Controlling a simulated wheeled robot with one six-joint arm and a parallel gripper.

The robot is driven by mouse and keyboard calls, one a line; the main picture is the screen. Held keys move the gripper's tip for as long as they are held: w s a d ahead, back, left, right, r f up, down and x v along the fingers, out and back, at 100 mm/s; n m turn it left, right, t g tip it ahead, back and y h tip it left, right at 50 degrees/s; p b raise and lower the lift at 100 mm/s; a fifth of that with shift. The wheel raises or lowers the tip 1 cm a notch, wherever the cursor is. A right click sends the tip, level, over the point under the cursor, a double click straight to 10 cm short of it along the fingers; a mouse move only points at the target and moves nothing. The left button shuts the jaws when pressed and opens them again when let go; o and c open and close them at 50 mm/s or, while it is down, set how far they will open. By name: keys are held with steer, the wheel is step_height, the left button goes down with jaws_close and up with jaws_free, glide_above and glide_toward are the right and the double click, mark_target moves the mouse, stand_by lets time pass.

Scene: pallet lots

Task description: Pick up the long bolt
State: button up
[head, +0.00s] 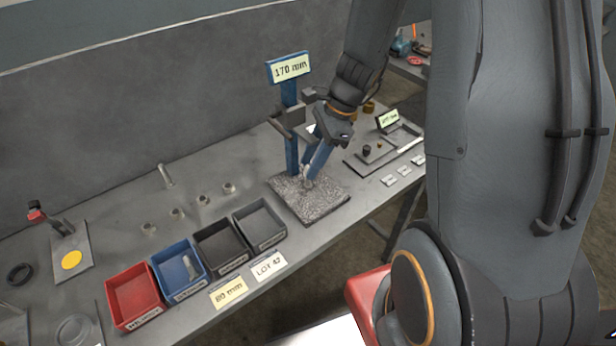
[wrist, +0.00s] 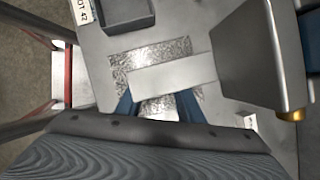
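A slim grey bolt (head: 166,176) is at the back left of the bench in the head view, apart from my gripper. Another grey piece, perhaps a bolt, lies in the blue bin (head: 169,284). My gripper (head: 308,182) points down over the speckled grey mat (head: 326,204), beside the blue gauge post (head: 290,152). In the wrist view its blue fingers (wrist: 158,106) are spread apart, with the speckled surface between them. I see no bolt clearly between the fingers.
Several small nuts (head: 203,200) stand behind the red (head: 131,284), dark (head: 222,262) and grey (head: 262,238) bins. The gauge post carries a "170 mm" sign (head: 289,68) close to my arm. Labels "80 mm" (head: 229,291) and "LOT 42" (head: 269,266) lie at the front edge.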

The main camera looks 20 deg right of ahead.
steer(key=shift+a+f, duration=0.1)
steer(key=shift+f, duration=0.2)
steer(key=shift+c, duration=0.4)
jaws_close()
steer(key=shift+r, duration=0.25)
